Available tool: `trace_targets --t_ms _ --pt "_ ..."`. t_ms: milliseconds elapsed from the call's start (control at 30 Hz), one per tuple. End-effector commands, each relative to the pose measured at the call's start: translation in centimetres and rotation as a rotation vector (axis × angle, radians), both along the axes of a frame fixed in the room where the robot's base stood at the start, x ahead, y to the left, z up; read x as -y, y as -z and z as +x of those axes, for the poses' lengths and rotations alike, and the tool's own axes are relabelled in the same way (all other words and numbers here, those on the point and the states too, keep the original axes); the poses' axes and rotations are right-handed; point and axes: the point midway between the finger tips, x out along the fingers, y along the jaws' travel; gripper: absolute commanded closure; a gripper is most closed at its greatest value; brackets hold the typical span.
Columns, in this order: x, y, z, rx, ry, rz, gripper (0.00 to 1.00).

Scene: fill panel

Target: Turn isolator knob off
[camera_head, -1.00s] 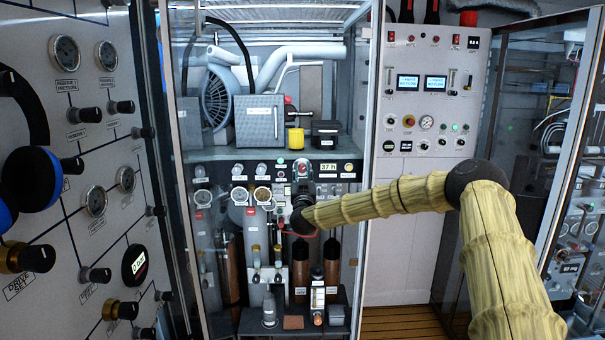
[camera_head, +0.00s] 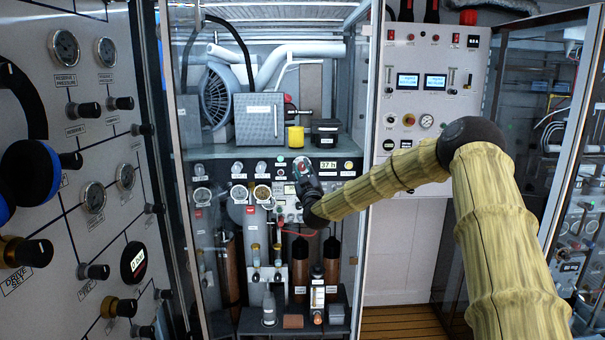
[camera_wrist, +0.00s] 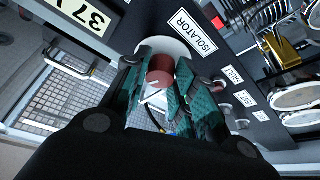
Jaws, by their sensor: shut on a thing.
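The isolator knob is a round red knob (camera_wrist: 159,69) on a pale round base in the wrist view, beside the label "ISOLATOR" (camera_wrist: 194,31). My gripper (camera_wrist: 166,78) has its teal fingers on either side of the knob and is shut on it. In the head view my gripper (camera_head: 304,178) reaches the front of the cabinet's control strip, just left of the "37 h" display (camera_head: 328,166). The fingers cover much of the knob there, so its turned angle is hard to tell.
Gauges (camera_head: 262,192) and small knobs line the strip to the left. A red hose (camera_head: 298,233) and cylinders (camera_head: 332,258) are below. A shelf with a grey box (camera_head: 259,117) is above. The open cabinet's frame (camera_head: 373,100) stands close right of the gripper.

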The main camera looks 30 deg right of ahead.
Motion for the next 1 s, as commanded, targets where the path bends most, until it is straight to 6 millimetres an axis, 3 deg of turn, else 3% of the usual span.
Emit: trace_targets --t_ms 1000 --pt "0.11 -0.28 -0.07 -0.427 0.001 -0.704 0.97"
